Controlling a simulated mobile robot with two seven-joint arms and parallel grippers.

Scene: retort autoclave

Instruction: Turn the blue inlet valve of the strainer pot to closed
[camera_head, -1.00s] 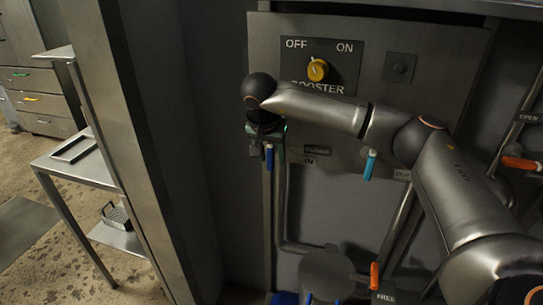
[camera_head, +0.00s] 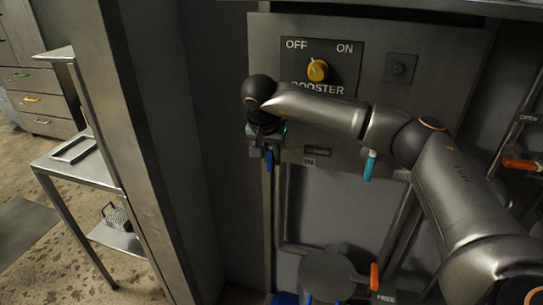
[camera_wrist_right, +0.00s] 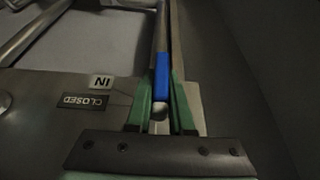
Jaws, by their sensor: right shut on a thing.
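The blue inlet valve handle (camera_head: 269,158) hangs straight down along a vertical pipe, left of the IN label (camera_head: 309,162). In the right wrist view the blue handle (camera_wrist_right: 161,78) lies lengthwise along the pipe, between two green fingers. My right gripper (camera_head: 266,140) is shut on the handle's near part, and its green fingers (camera_wrist_right: 161,110) flank it closely. A CLOSED plate (camera_head: 317,152) sits to the right of the handle in the head view; it also shows in the wrist view (camera_wrist_right: 85,101). The valve body is mostly hidden by my gripper. My left gripper is not in view.
A second, light-blue handle (camera_head: 369,165) hangs to the right. A yellow booster knob (camera_head: 317,70) is above my arm. Orange handles (camera_head: 374,277) are low and at the far right (camera_head: 520,164). A steel post (camera_head: 125,150) and side table (camera_head: 75,175) stand left.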

